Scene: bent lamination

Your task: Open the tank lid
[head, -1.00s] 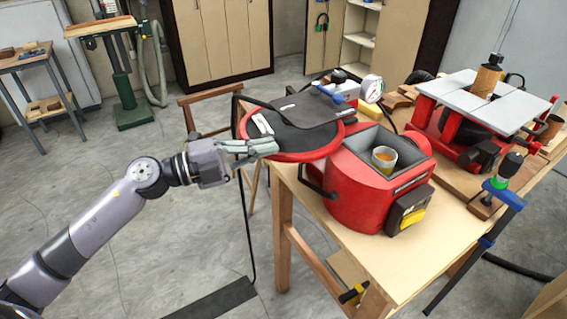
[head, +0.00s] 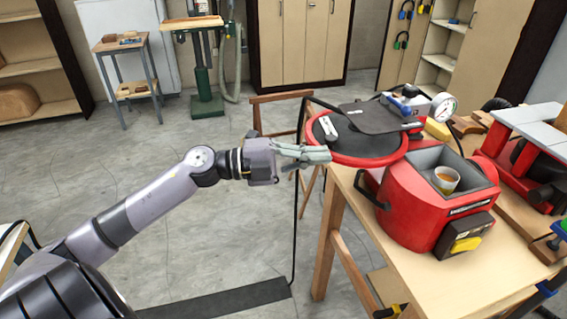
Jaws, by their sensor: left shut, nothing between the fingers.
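A red tank-like box (head: 410,215) with an open grey-lined top stands on the workbench. A white cup (head: 446,180) with orange-brown contents sits inside it. A round lid-like disc (head: 360,148) with a red rim and black face lies to its left and behind, near the bench's left corner. A dark flap (head: 380,118) lies across the disc's back. My left gripper (head: 328,154) is shut and empty, with its fingertips overlapping the disc's left front rim in the picture. I cannot tell whether they touch it. My right gripper is out of view.
A red machine with a grey table (head: 540,125) is on the right. The wooden bench (head: 470,290) has bare top in front of the tank. The floor (head: 200,255) left of the bench is mostly open.

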